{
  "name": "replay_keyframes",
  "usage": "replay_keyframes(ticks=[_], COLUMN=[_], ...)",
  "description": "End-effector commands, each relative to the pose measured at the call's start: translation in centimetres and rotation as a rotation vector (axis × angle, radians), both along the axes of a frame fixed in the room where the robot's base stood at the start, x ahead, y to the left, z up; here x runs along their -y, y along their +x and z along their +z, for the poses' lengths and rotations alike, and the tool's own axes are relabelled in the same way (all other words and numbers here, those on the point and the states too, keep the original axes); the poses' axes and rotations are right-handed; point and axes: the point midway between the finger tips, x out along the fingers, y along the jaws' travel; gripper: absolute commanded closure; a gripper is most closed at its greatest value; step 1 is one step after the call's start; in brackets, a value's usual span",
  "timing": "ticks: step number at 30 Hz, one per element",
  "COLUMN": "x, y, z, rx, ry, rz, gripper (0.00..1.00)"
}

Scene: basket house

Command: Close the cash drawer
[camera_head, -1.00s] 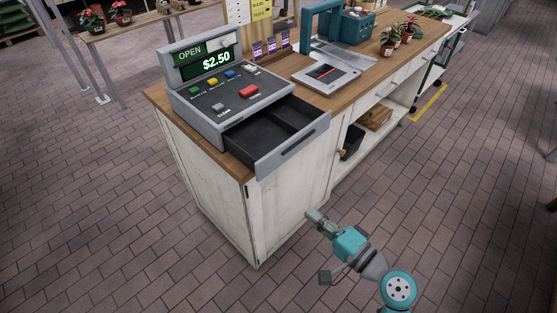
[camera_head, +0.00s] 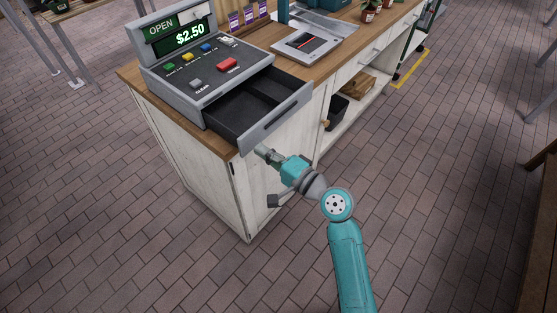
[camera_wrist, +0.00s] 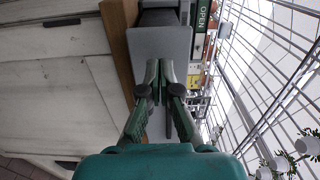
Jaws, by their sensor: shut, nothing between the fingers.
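The cash drawer (camera_head: 275,118) stands pulled out from the grey cash register (camera_head: 200,80), and its dark compartments look empty. The register's display reads OPEN and $2.50. My gripper (camera_head: 261,151) is shut and empty. Its fingertips are close to the lower part of the drawer's front panel. In the wrist view my gripper (camera_wrist: 159,64) points at the grey drawer front (camera_wrist: 150,43), with its fingertips overlapping the panel. I cannot tell whether they touch it.
The wooden countertop (camera_head: 128,74) sits on a white cabinet (camera_head: 205,160), with a scanner (camera_head: 306,45) further back. An open shelf holds a black bin (camera_head: 337,112). A wooden table (camera_head: 540,240) stands at the right edge. Brick floor is clear around the counter.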

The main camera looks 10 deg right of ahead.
Motion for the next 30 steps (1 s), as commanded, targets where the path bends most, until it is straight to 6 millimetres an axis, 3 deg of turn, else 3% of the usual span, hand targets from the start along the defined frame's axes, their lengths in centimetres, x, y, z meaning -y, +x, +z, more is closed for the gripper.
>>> replay_keyframes(ticks=[6, 22, 30], x=[-1.1, -1.6, -4.7], y=[1.5, 2.1, 6.3], z=[0.0, 0.0, 0.1], rx=[0.001, 0.000, 0.001], ry=[-0.001, 0.000, 0.000], rz=[0.000, 0.001, 0.003], gripper=[1.00, 1.00, 1.00])
